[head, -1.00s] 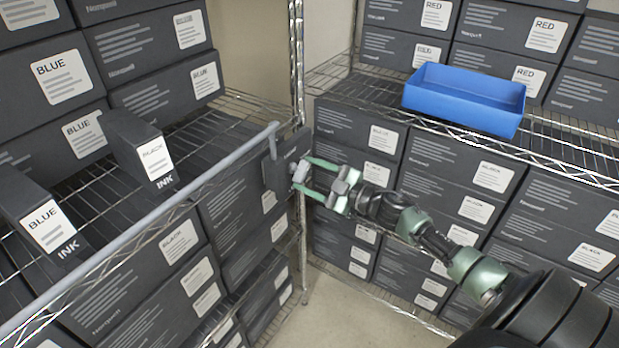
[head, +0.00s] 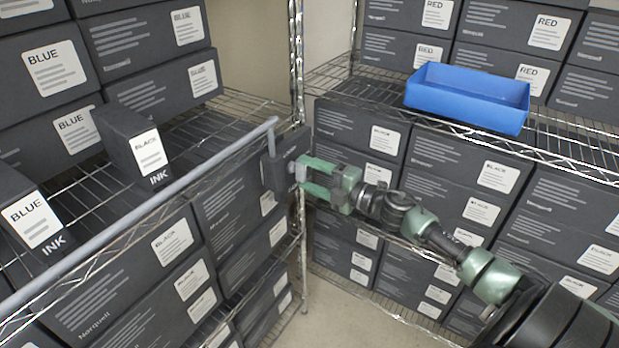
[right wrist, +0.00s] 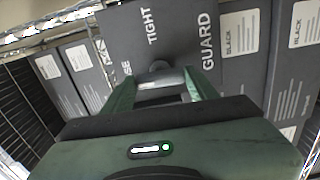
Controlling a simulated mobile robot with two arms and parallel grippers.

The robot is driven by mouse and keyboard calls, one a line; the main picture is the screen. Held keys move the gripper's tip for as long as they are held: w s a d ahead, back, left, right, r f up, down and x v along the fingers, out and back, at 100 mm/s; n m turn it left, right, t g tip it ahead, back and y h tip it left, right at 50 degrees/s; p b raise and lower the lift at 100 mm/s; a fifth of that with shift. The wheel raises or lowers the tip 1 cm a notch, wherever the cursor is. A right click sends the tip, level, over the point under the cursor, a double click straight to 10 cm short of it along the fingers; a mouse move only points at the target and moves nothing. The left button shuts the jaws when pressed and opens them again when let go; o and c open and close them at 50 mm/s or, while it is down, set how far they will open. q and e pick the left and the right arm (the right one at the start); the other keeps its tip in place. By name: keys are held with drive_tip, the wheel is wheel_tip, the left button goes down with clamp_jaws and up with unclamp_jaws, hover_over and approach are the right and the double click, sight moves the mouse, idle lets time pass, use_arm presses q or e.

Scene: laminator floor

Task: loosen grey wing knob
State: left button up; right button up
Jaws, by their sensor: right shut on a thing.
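The grey wing knob (head: 293,168) is on the dark guard plate (head: 272,170) at the end of the grey rail. My right gripper (head: 301,173) reaches it from the right, its green fingers shut on the knob. In the right wrist view, the knob (right wrist: 162,75) shows between the fingertips (right wrist: 160,88). The guard plate (right wrist: 178,30) behind it carries the words "TIGHT" and "GUARD" and part of another word ending in "SE". The fingers partly hide the knob. My left gripper is out of view.
The grey rail (head: 150,208) runs along the front of the left wire shelf, which holds ink boxes (head: 131,147). A blue bin (head: 466,98) sits on the right shelf above my right arm. Stacked dark boxes (head: 460,180) fill the shelving behind the arm. Bare floor shows below.

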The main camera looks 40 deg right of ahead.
drive_tip(key=shift+f+n, duration=0.1)
drive_tip(key=shift+n, duration=0.3)
drive_tip(key=o, duration=1.4)
drive_tip(key=shift+c, duration=0.2)
drive_tip(key=b+v, duration=0.2)
drive_tip(key=v, duration=0.6)
